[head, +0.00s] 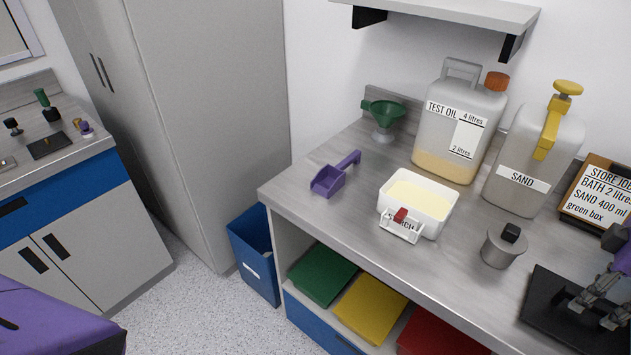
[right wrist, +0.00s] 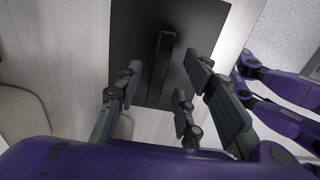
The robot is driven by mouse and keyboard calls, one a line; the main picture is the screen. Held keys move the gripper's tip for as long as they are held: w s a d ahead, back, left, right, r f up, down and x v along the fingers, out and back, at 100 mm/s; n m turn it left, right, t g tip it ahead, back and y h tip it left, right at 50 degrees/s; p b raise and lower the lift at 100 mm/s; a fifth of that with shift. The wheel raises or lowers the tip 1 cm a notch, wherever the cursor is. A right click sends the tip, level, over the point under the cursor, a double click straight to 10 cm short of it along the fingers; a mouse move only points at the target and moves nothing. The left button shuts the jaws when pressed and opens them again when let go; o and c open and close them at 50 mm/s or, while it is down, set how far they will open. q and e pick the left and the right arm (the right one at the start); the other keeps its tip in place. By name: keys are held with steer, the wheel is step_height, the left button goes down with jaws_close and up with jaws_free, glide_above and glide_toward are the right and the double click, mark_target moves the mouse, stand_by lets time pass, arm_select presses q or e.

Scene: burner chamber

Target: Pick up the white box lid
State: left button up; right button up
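An open white box (head: 442,213) with pale yellow contents stands on the grey counter, with a labelled clip with a red catch at its front. No separate white lid can be made out. A flat dark plate (head: 545,294) lies at the counter's right end; whether it is the box's lid I cannot tell. In the right wrist view the dark plate (right wrist: 205,18) has a raised black bar handle (right wrist: 160,68). My right gripper (head: 600,306) is open above the plate, its fingers (right wrist: 165,88) spread on either side of the bar, empty. My left gripper is out of view.
A grey lidded pot (head: 498,252) stands between box and plate. A purple scoop (head: 328,181), green funnel (head: 385,115), oil jug (head: 450,165) and sand jug (head: 510,195) stand around the box. A sign (head: 600,190) leans behind the plate. A shelf (head: 450,10) overhangs the back.

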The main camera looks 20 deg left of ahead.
step_height(320, 180, down, 4)
steer(key=shift+w+r, duration=0.1)
jaws_close()
steer(key=shift+r, duration=0.1)
